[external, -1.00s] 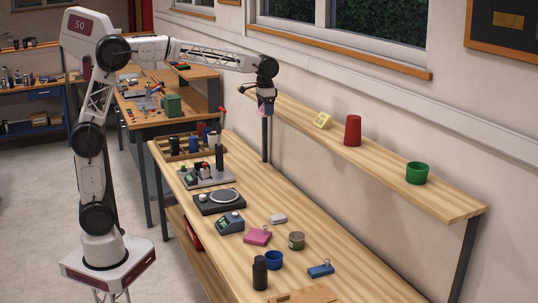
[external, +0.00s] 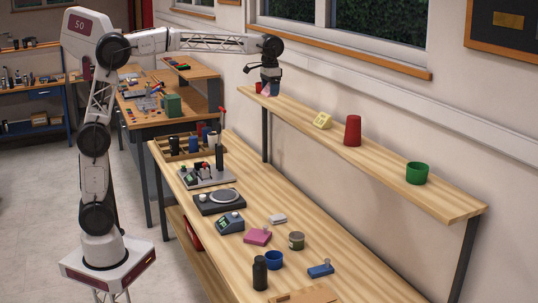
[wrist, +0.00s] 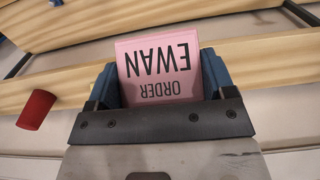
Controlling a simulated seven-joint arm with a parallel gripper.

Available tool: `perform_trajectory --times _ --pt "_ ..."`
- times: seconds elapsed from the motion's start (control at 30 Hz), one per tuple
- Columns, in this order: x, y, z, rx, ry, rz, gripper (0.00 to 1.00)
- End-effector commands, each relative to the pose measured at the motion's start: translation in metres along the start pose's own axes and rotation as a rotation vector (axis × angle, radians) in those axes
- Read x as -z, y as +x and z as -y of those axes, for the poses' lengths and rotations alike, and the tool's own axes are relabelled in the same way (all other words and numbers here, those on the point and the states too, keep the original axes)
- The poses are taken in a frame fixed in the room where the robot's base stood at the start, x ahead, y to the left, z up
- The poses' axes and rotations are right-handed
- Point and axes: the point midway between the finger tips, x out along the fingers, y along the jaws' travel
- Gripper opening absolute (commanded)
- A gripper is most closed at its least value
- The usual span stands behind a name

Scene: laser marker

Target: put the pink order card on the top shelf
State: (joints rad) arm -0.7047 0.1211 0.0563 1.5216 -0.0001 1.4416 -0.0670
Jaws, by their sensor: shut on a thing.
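The pink order card (wrist: 157,68) is between the blue fingers of my gripper (wrist: 160,82). In the wrist view it reads "ORDER EWAN", upside down. In the external view my gripper (external: 270,91) is shut on the card and hangs at the far left end of the top shelf (external: 385,166). The card shows there only as a small pale pink patch (external: 266,92). I cannot tell whether the card touches the shelf. The shelf board also shows behind the card in the wrist view (wrist: 270,62).
The bench (external: 345,286) below holds a pink box (external: 257,237), a blue cup (external: 273,260) and tools.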

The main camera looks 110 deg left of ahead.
Motion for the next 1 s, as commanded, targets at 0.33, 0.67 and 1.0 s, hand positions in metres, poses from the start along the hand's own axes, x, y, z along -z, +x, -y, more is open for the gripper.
perform_trajectory --times 0.33,0.67,1.0 --pt "0.002 0.038 -0.006 0.000 -0.014 0.002 0.53" --pt "0.002 0.051 -0.006 0.000 -0.014 0.001 0.53" --pt "0.006 0.052 -0.007 0.000 -0.014 0.001 0.53"
